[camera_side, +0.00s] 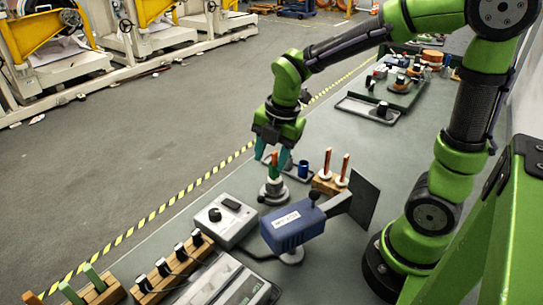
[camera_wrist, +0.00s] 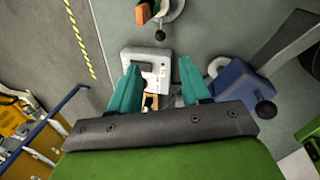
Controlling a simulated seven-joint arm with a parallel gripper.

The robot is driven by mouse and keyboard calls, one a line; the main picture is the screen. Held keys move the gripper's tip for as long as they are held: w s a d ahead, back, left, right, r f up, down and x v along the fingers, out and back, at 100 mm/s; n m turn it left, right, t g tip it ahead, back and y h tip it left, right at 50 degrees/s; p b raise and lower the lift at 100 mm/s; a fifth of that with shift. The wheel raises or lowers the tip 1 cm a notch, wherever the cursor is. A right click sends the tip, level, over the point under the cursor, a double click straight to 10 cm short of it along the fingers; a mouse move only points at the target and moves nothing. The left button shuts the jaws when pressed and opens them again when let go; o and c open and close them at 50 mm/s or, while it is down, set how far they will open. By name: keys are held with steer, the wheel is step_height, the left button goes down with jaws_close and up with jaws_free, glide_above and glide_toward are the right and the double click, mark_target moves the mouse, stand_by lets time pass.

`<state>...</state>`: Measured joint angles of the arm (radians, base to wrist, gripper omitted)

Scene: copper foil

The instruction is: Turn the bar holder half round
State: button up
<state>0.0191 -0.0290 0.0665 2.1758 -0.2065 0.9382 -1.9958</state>
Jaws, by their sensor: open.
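The bar holder (camera_side: 272,191) is a small grey round stand on the bench, with an upright orange and green piece (camera_side: 274,171) on top. My gripper (camera_side: 272,157) is just above it, its two teal fingers pointing down and apart. In the side view the fingers appear around or just over the top of the orange and green piece; I cannot tell whether they touch it. In the wrist view the holder (camera_wrist: 174,9) is cut off at the top edge, beyond the fingertips. My open gripper (camera_wrist: 158,64) has nothing gripped between its fingers there.
A grey box with a black knob (camera_side: 225,220) and a blue device (camera_side: 292,226) with a dark plate stand close in front. A wooden block with two orange-topped rods (camera_side: 328,184) and a blue cup (camera_side: 303,169) are to the right. Yellow-black tape marks the floor side.

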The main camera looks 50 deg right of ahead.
mark_target(262, 197)
steer(key=f, duration=0.4)
steer(key=w+f, duration=0.1)
steer(key=f, duration=0.3)
steer(key=w+f, duration=0.1)
steer(key=f, duration=0.4)
steer(key=shift+w+a+f, duration=0.1)
steer(key=shift+w+a, duration=0.15)
steer(key=shift+c, duration=0.3)
jaws_close()
